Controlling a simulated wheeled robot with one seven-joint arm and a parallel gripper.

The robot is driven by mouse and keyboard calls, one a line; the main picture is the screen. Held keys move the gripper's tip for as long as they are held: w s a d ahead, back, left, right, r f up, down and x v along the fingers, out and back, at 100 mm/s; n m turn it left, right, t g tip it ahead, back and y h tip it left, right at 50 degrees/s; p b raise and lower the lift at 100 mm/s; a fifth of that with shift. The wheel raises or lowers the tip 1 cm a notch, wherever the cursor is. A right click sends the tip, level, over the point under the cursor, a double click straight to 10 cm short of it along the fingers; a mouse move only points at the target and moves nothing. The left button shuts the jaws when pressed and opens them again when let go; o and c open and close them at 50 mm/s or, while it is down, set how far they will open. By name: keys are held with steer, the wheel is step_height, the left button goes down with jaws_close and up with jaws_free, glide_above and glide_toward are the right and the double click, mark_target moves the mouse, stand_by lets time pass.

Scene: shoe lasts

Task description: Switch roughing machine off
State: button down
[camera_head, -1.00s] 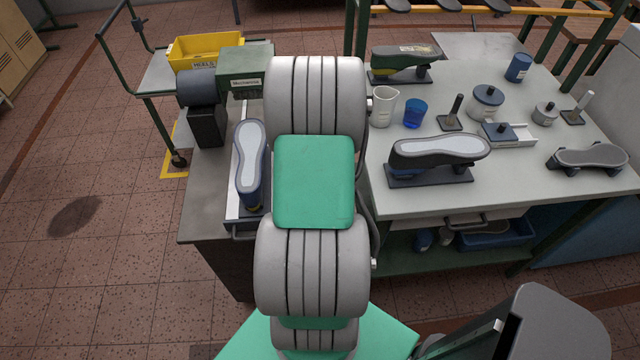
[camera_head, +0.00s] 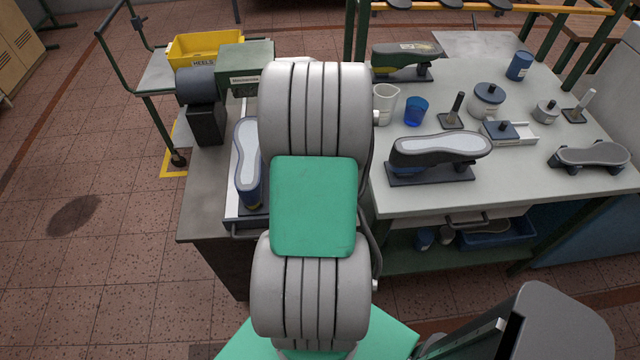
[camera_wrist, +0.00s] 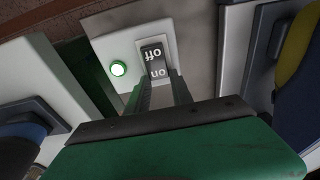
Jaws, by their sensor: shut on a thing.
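The roughing machine (camera_head: 242,62), a green housing with a dark grey drum, stands on the grey bench at the left in the head view. My arm covers the area to its right, and my gripper is hidden there. In the wrist view a black rocker switch (camera_wrist: 154,58) with white "off" and "on" lettering, seen upside down, sits on a light plate. A round green lamp (camera_wrist: 118,68) beside it glows. My gripper (camera_wrist: 160,82) is at the "on" end of the rocker, its fingers shut on the rocker switch.
A lasted shoe sole (camera_head: 247,165) lies on the bench left of my arm. The pale table (camera_head: 500,190) at right carries a jug, a blue cup, lasts and tools. A yellow bin (camera_head: 205,48) stands behind the machine.

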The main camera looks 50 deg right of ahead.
steer(key=shift+s+a+t+h+b, duration=0.15)
steer(key=shift+s+t+h+b, duration=0.05)
steer(key=shift+t+h+b, duration=0.45)
steer(key=shift+a+r+t+h+b, duration=0.15)
steer(key=shift+r+t+h+b, duration=0.2)
steer(key=shift+h, duration=0.1)
steer(key=c, duration=1.1)
jaws_free()
steer(key=shift+s, duration=0.1)
steer(key=v, duration=0.7)
steer(key=shift+s+a+r, duration=0.1)
steer(key=shift+a+r, duration=0.05)
steer(key=shift+r, duration=0.15)
